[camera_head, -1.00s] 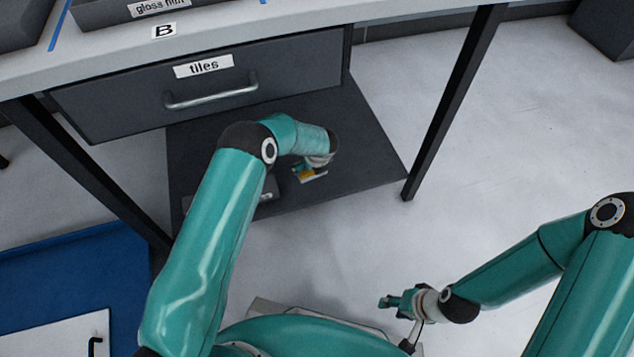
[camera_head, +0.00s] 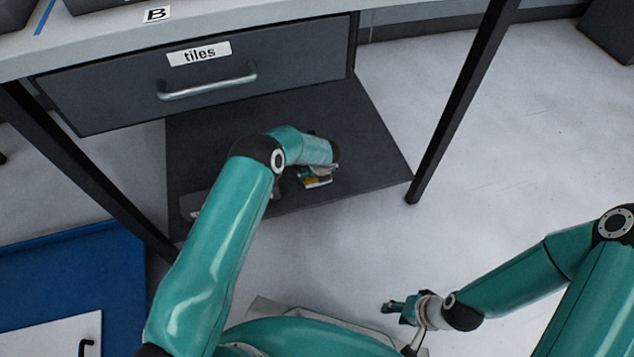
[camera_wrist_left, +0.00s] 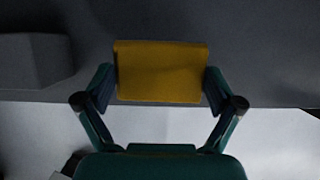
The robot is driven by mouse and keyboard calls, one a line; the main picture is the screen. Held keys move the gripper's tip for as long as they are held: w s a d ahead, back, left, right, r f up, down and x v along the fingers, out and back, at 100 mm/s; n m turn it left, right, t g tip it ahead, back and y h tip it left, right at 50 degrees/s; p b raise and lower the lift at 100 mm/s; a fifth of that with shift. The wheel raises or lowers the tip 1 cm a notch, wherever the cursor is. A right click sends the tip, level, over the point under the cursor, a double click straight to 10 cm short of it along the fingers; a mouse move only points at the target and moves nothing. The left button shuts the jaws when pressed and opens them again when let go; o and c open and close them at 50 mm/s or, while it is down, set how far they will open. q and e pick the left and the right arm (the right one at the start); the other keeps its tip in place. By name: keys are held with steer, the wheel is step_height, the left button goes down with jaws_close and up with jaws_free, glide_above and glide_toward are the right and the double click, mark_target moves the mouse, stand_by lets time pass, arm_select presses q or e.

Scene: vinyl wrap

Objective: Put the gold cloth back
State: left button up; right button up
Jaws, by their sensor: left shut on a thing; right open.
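The gold cloth (camera_wrist_left: 160,72) shows in the left wrist view as a flat yellow-gold block between the two fingers of my left gripper (camera_wrist_left: 160,90), which is shut on it. In the head view my left gripper (camera_head: 314,180) is small and partly hidden by its wrist, over the dark lower shelf under the table. A bit of gold shows there. I cannot tell whether the cloth touches the shelf. My right gripper (camera_head: 396,308) is open and empty, low over the floor at the lower right.
The dark lower shelf (camera_head: 365,150) has a grey box (camera_head: 200,203) at its left front, partly behind my left arm. Above is a shut drawer labelled tiles (camera_head: 120,100). Black table legs (camera_head: 455,105) stand at both sides. A blue surface (camera_head: 75,270) lies at lower left.

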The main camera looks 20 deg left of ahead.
mark_target(316, 181)
arm_select(q)
step_height(316, 181, down, 4)
steer(key=shift+f+b, duration=0.15)
steer(key=shift+b, duration=0.9)
steer(key=shift+s+f, duration=0.1)
steer(key=o, duration=0.7)
